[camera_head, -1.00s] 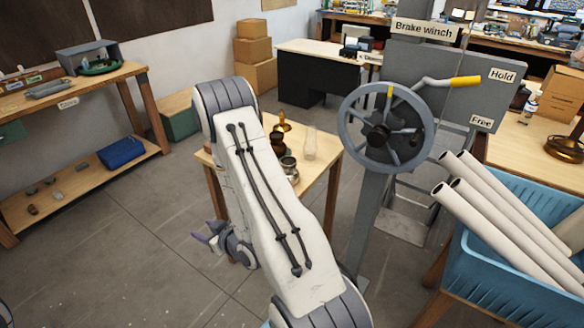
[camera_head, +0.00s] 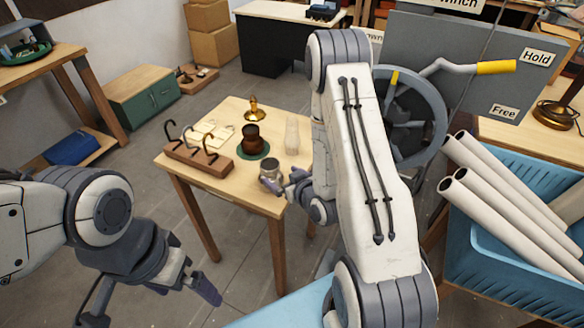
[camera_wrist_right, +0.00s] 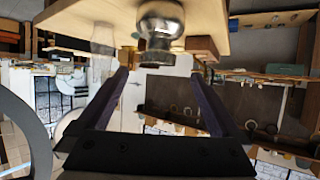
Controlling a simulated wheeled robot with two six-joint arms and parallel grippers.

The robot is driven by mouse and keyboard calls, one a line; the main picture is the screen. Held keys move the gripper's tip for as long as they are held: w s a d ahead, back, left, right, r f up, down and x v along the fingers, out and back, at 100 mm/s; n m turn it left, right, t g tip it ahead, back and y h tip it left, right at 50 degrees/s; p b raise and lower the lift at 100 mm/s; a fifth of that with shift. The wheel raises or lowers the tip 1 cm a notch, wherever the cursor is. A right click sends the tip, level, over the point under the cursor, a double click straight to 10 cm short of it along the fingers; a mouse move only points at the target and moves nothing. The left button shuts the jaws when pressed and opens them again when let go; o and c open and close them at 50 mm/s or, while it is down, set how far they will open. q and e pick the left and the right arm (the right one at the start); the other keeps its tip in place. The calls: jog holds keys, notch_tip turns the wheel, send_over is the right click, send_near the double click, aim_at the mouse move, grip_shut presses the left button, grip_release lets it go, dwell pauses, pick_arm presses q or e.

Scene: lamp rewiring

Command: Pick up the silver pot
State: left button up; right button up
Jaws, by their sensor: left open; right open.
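The silver pot (camera_head: 270,170) stands at the near right edge of the small wooden table (camera_head: 246,196). In the right wrist view the silver pot (camera_wrist_right: 160,28) shows at the top middle, upside down, just beyond the fingertips. My right gripper (camera_head: 286,186) is open beside the pot, at about its height. In the wrist view its two fingers (camera_wrist_right: 160,76) spread to either side below the pot, with nothing between them. My left gripper (camera_head: 185,278) is open and empty, low in front of the table at the left.
The table also holds a dark pot on a green mat (camera_head: 252,144), a brass piece (camera_head: 254,110), a clear glass (camera_head: 292,136) and a wooden hook rack (camera_head: 199,158). A wheel winch (camera_head: 415,115) and a blue crate of tubes (camera_head: 500,245) stand to the right.

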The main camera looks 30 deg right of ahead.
aim_at(274, 172)
jog(key=b+x, duration=0.3)
jog(key=shift+d+f, duration=0.15)
jog(key=shift+d, duration=0.15)
jog(key=shift+w+f+p, duration=0.2)
jog(key=shift+w+p, duration=0.45)
jog(key=shift+w, duration=0.25)
jog(key=x, duration=0.1)
jog(key=p+x, duration=0.1)
jog(key=x, duration=0.1)
jog(key=p+x, duration=0.1)
jog(key=shift+w+a+f, duration=0.15)
jog(key=shift+a+f, duration=0.15)
jog(key=shift+f, duration=0.2)
jog(key=shift+w+f, duration=0.3)
jog(key=shift+w, duration=0.05)
jog(key=c, duration=1.5)
jog(key=shift+c, duration=0.4)
jog(key=shift+r, duration=0.15)
